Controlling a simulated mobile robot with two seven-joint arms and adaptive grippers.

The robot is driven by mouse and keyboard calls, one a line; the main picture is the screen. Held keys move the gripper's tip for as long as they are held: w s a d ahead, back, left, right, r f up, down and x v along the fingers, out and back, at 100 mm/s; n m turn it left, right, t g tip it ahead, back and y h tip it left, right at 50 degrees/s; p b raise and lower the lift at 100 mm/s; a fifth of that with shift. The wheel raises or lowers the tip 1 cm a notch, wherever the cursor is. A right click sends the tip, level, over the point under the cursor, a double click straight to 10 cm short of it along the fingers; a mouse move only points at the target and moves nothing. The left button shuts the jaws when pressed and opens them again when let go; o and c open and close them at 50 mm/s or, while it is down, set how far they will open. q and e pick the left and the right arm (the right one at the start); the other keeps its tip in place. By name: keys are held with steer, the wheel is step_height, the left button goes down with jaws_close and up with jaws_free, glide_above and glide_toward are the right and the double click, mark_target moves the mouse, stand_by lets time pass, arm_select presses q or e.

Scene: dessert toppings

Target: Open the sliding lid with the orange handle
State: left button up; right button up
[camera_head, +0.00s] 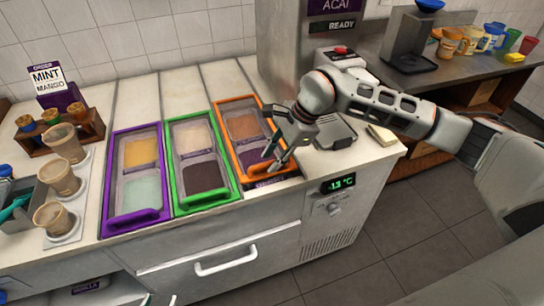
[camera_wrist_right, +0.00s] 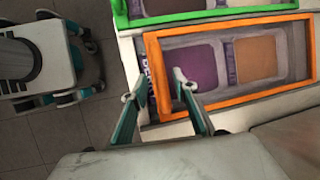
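The orange-framed lid (camera_head: 221,152) is the rightmost of three lids on the white freezer counter, with brown and purple contents showing through its clear pane. It fills much of the right wrist view, with its orange frame (camera_wrist_right: 230,107) and an orange bar at the near end. My right gripper (camera_head: 272,160) is over the front end of this lid. In the wrist view its two fingers (camera_wrist_right: 155,85) are apart, one on each side of the orange end bar; I cannot tell if they touch it. Two small tips of my left gripper (camera_head: 160,299) show apart at the bottom edge.
A purple-framed lid (camera_head: 109,185) and a green-framed lid (camera_head: 175,180) lie to the left of the orange one. Cups (camera_head: 57,177) and a topping rack (camera_head: 88,125) stand at the far left. A grey scale-like device (camera_head: 335,133) sits right of the orange lid.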

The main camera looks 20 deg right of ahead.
steer(key=shift+f, duration=0.2)
steer(key=shift+c, duration=0.3)
jaws_close()
steer(key=shift+w, duration=0.1)
